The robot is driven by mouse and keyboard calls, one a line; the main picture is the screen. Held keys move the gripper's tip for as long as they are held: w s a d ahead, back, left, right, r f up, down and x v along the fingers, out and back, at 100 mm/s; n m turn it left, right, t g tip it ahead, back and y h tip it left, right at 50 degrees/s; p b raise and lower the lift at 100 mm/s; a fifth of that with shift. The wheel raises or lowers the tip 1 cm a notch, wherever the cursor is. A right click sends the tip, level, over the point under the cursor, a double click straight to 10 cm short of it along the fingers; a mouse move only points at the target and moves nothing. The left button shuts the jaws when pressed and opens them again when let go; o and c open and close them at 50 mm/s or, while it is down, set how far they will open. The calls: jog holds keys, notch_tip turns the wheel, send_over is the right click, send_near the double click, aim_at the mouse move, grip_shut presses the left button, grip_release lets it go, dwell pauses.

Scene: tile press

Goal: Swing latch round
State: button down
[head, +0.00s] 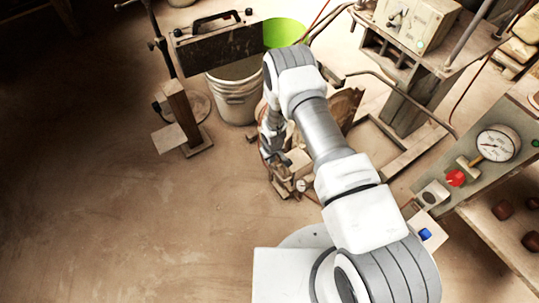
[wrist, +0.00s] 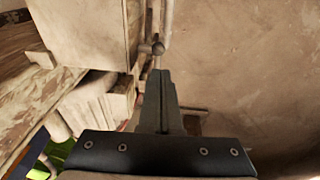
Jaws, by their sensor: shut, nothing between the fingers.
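My gripper (wrist: 159,73) is shut and empty in the wrist view, its two dark fingers lying side by side. Just beyond the fingertips is a small round metal knob (wrist: 158,47) at the foot of a pale rod (wrist: 167,18). It may be part of the latch, but I cannot tell for sure. The fingertips look close to the knob; whether they touch it I cannot tell. A pale boxy panel (wrist: 82,30) stands to the left of the rod. In the head view my arm hides most of the spot where my gripper works.
In the head view a white bucket (head: 234,98) stands behind my arm, below a dark board (head: 217,47) with a black handle. A wooden post (head: 181,112) stands left of it. A gauge (head: 497,143) and red knob (head: 456,178) are at right. The left floor is clear.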

jog(key=shift+s+d+f, duration=0.15)
jog(key=shift+d+f, duration=0.15)
jog(key=shift+f, duration=0.45)
jog(key=shift+s+d+f+t+y, duration=0.1)
jog(key=shift+s+f+t+y, duration=0.1)
jog(key=shift+t+y, duration=0.25)
jog(key=shift+s+d+f+t+y, duration=0.15)
jog(key=shift+t+y, duration=0.1)
jog(key=shift+t, duration=0.4)
jog(key=shift+w+a+r, duration=0.1)
jog(key=shift+r, duration=0.05)
